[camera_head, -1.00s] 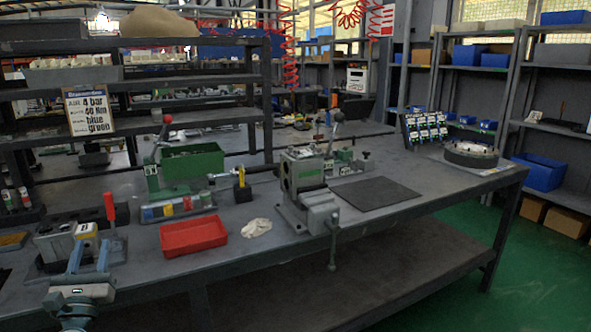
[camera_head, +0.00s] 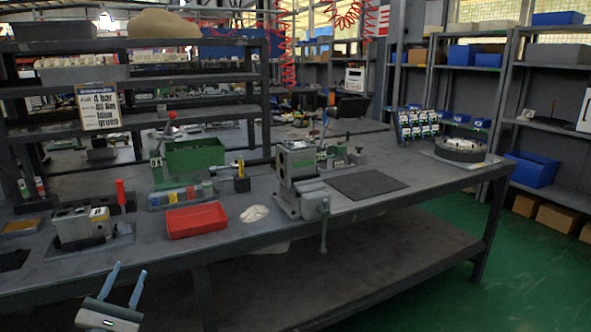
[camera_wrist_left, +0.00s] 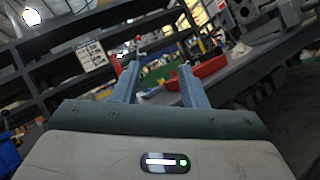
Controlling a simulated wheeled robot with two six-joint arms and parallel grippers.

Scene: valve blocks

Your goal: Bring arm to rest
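My left gripper (camera_head: 126,284) is at the lower left of the head view, in front of and below the bench's front edge. Its two blue-grey fingers are spread apart with nothing between them. In the left wrist view the fingers (camera_wrist_left: 158,88) are also apart and empty, with the bench beyond them. It touches nothing that I can see. My right gripper is in neither view.
The bench (camera_head: 262,232) carries a valve block (camera_head: 82,228), a red tray (camera_head: 196,220), a white cloth (camera_head: 254,214), a vise (camera_head: 304,190) and a dark mat (camera_head: 367,184). A lower shelf (camera_head: 340,265) lies under it. Green floor is clear at right.

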